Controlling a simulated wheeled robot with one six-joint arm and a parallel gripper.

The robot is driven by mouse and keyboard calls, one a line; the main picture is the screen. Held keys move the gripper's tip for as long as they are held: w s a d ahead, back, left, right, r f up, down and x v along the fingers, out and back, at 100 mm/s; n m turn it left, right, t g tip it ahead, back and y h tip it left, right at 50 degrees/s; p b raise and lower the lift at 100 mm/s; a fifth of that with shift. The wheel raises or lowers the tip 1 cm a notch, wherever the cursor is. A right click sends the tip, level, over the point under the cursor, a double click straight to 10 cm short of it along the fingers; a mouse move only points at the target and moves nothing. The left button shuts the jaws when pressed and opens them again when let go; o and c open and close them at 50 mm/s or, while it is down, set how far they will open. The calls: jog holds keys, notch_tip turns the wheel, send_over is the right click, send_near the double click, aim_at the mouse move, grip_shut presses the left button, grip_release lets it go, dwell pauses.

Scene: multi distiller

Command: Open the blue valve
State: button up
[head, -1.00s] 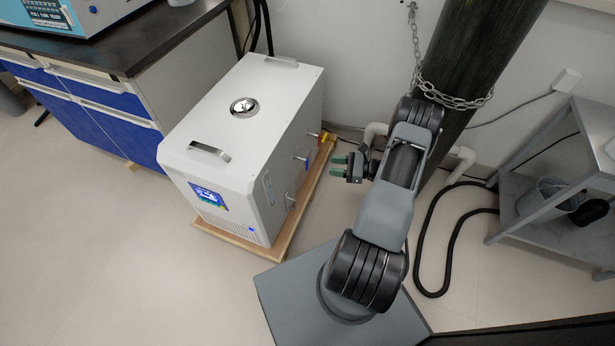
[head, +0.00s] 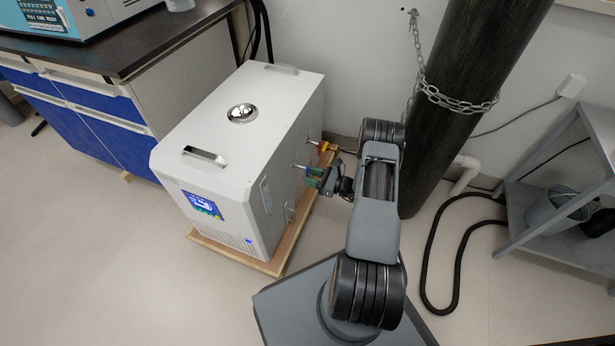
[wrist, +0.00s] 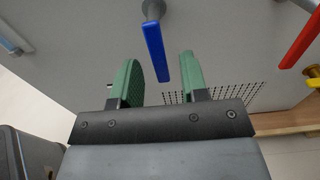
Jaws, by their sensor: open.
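The blue valve handle (wrist: 155,52) sticks out from a fitting on the side of the white chiller box (head: 236,140). In the wrist view it points down toward my gripper, and its free end lies between the two green fingertips. My gripper (wrist: 161,80) is open, with a gap on each side of the blue handle. In the head view, my gripper (head: 320,178) is at the right side of the box, close to the valve. The blue handle is mostly hidden by the fingers there.
A red valve handle (wrist: 301,40) and a yellow fitting (wrist: 314,75) are to the right of the blue valve. The box stands on a wooden base (head: 237,260). A dark chained cylinder (head: 455,100) stands behind my arm. A grey metal shelf (head: 560,185) is at the right.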

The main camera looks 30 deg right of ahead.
jog(key=shift+x, duration=1.05)
grip_shut()
